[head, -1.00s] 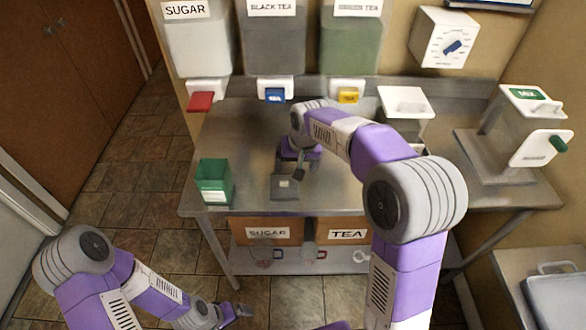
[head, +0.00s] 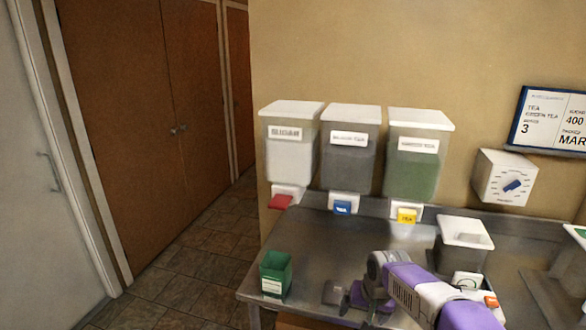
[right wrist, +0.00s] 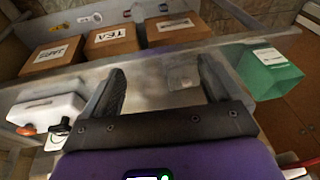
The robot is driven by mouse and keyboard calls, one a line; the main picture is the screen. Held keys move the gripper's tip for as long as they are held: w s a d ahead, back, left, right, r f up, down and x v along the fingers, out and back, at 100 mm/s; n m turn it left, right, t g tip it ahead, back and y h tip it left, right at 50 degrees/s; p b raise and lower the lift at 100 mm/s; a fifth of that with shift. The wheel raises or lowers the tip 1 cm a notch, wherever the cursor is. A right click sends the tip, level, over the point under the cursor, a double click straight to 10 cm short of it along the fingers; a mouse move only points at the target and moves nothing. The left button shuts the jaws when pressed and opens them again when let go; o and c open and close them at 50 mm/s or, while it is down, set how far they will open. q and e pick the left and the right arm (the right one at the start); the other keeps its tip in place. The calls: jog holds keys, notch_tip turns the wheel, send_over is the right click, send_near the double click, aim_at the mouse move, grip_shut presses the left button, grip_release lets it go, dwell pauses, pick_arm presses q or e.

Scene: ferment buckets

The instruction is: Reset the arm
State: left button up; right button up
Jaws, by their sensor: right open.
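My right gripper (head: 340,294) is above the steel counter (head: 318,262), right of a green open container (head: 276,274) in the head view. In the right wrist view its two dark fingers (right wrist: 162,85) stand wide apart, with nothing gripped between them. A faint clear object (right wrist: 183,76) shows beyond the fingertips; I cannot tell exactly what it is. The green container (right wrist: 270,72) is to the right there. My right arm comes in from the lower right of the head view. My left gripper is not in view.
Sugar (head: 290,150), black tea (head: 349,155) and green tea (head: 414,160) dispensers hang at the counter's back. A white-lidded bin (head: 463,240) stands right of my gripper, and a dial box (head: 505,178) is on the wall. Cardboard boxes (right wrist: 112,40) show in the wrist view. Floor is clear at left.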

jog(key=s+a+f+g+y, duration=0.1)
jog(key=s+f, duration=0.3)
jog(key=f, duration=0.7)
jog(key=s+a+f+g, duration=0.1)
jog(key=s+f, duration=0.3)
jog(key=f, duration=0.8)
jog(key=s+a+f+y, duration=0.1)
jog(key=s+a+f, duration=0.1)
jog(key=s+f, duration=0.3)
jog(key=s+a+f+y, duration=0.1)
jog(key=s+a+f, duration=0.2)
jog(key=s, duration=0.9)
notch_tip(320, 180, down, 3)
jog(key=shift+s+a+r, duration=0.1)
jog(key=shift+s+a, duration=0.25)
jog(key=shift+s, duration=0.05)
